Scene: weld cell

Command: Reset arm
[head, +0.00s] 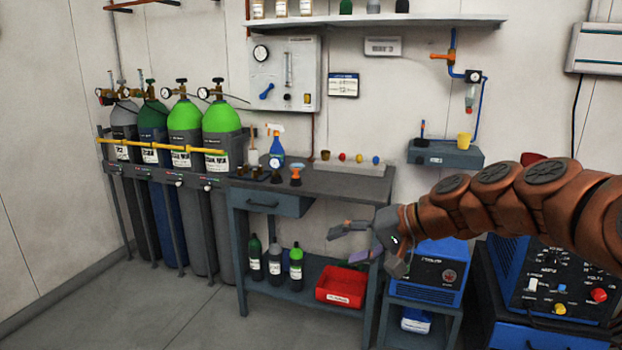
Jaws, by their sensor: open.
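My copper-brown arm reaches in from the right edge in the head view. My gripper (366,249) is at its left end, with grey fingers spread apart and nothing seen between them. It hangs in front of the right end of the workbench (352,187) and above the red bin (341,287) in the picture. The gripper looks open and empty. The arm hides part of the wall and whatever stands behind it on the right.
Gas cylinders (222,151) stand in a rack at the left. A blue spray bottle (276,147) and small items stand on the bench. Several bottles (275,262) stand on its lower shelf. Blue machines (436,270) are at the right. The floor (180,315) at front left is clear.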

